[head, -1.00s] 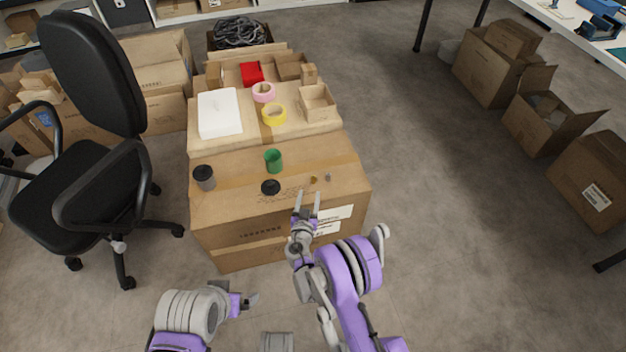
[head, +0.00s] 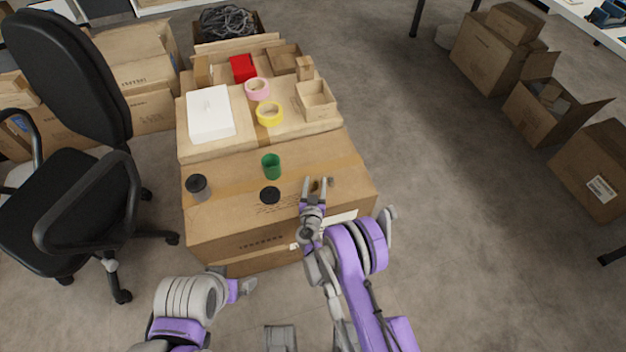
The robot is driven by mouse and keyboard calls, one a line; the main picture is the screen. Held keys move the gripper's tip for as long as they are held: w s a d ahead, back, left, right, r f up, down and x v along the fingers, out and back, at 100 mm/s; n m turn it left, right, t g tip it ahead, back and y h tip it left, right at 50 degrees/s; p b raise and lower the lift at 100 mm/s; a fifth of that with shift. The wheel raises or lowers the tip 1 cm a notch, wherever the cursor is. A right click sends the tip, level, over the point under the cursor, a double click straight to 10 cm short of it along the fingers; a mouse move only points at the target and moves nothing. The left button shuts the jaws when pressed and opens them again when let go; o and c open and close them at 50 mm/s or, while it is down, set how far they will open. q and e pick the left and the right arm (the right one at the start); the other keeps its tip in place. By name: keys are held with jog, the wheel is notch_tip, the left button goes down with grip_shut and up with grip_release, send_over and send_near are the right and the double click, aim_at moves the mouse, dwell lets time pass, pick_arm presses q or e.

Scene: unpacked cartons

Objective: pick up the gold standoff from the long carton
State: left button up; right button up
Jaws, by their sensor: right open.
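The long carton (head: 225,220) is a closed brown box in the middle of the head view. The gold standoff (head: 315,187) is a tiny gold-brown piece on its top, near the right front. My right gripper (head: 315,183) is open over the front of the carton top, with the standoff showing between its fingers. I cannot tell how far above it the fingertips are. My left gripper (head: 245,287) is low in front of the carton, away from the standoff; its jaws are too unclear to read.
A small grey piece (head: 330,182) lies just right of the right gripper. A black disc (head: 270,195), a green cup (head: 271,166) and a dark grey cylinder (head: 197,187) stand to the left. Behind are yellow tape (head: 269,114) and a white box (head: 210,115). An office chair (head: 70,150) stands left.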

jog(key=shift+s+r, duration=0.1)
jog(key=shift+r, duration=0.05)
jog(key=shift+c, duration=1)
grip_shut()
